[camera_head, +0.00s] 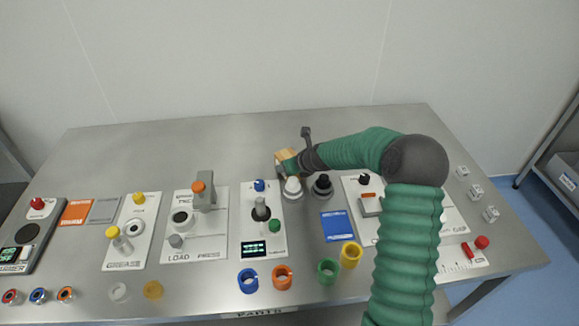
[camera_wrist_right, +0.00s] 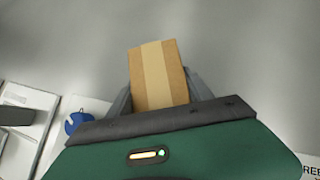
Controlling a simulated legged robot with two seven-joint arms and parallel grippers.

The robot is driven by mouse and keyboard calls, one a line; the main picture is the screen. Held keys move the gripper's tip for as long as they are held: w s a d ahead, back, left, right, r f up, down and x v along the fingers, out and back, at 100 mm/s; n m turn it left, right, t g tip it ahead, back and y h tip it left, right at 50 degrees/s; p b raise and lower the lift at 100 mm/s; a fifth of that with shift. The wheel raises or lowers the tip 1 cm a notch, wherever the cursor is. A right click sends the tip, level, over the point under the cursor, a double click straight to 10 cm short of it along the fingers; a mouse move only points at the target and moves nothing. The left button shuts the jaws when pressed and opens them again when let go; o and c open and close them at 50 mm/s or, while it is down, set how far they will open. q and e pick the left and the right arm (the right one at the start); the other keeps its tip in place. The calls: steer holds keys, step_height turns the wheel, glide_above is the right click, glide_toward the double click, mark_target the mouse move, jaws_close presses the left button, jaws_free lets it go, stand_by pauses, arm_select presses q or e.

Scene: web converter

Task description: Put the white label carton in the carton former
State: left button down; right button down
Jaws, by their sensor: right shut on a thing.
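My right gripper (camera_head: 287,163) is shut on a small tan carton (camera_head: 285,157) with a paler band, above the back middle of the table. In the right wrist view the carton (camera_wrist_right: 158,76) sits between the two grey fingers, partly hidden by the gripper body. No white label shows on its visible face. Three small white blocks (camera_head: 475,191) stand at the table's right end; I cannot tell their markings. I cannot tell which station is the carton former. My left gripper is not in view.
White station panels line the metal table (camera_head: 120,160), one with a grey press (camera_head: 203,195). Coloured rings (camera_head: 282,277) lie along the front. The back left is bare.

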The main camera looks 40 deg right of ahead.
steer(key=c, duration=0.7)
jaws_free()
steer(key=shift+o, duration=1.4)
steer(key=shift+a, duration=0.15)
steer(key=shift+r, duration=0.1)
